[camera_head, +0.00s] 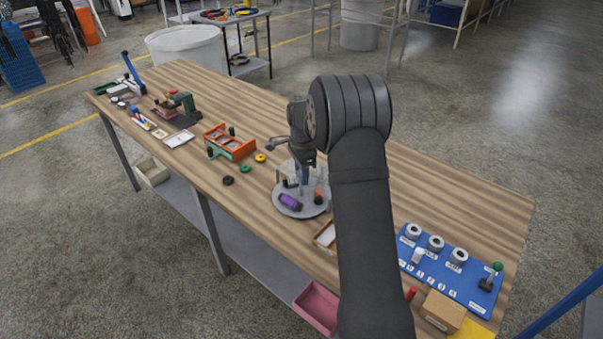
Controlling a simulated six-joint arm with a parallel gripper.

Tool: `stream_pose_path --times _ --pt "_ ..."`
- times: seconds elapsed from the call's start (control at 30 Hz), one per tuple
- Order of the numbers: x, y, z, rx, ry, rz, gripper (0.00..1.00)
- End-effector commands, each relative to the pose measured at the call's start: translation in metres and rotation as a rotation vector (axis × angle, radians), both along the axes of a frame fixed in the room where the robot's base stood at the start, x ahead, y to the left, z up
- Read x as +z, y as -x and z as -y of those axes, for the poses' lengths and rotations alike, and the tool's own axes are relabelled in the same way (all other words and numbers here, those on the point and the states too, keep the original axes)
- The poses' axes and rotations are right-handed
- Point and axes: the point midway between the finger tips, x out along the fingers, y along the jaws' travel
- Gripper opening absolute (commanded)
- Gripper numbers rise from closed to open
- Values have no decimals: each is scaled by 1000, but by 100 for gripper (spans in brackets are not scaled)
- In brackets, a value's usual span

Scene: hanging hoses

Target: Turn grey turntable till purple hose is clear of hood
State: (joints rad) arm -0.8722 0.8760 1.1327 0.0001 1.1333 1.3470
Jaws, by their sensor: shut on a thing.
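The grey turntable (290,211) is a round disc on the wooden workbench, with several upright light posts and small items on it. The purple hose (290,202) shows as a short purple piece with dark ends, lying at the turntable's front left edge. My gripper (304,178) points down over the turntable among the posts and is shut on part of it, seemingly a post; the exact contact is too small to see. An orange-red piece (319,191) and dark pieces are also on the disc. I cannot make out a hood; my arm hides the turntable's right side.
An orange rack (230,143) and small black and yellow rings (260,158) lie left of the turntable. A small wooden tray (325,236) is close in front. A blue board (452,268) with white rings is at right. The bench's back right is clear.

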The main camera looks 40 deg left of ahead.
Motion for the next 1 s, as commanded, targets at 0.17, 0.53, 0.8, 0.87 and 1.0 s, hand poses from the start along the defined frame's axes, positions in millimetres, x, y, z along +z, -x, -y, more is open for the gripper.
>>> stream_pose_path --times 0.17,0.53,0.8,0.87,1.0 --pt "2 -1 -1 -35 -4 4 0" --pt "2 -2 -1 -56 -4 4 0" --pt "2 -2 -1 -56 -4 4 37" --pt "2 -1 -1 -56 -4 4 48" --pt "1 -1 0 -56 -2 2 54"
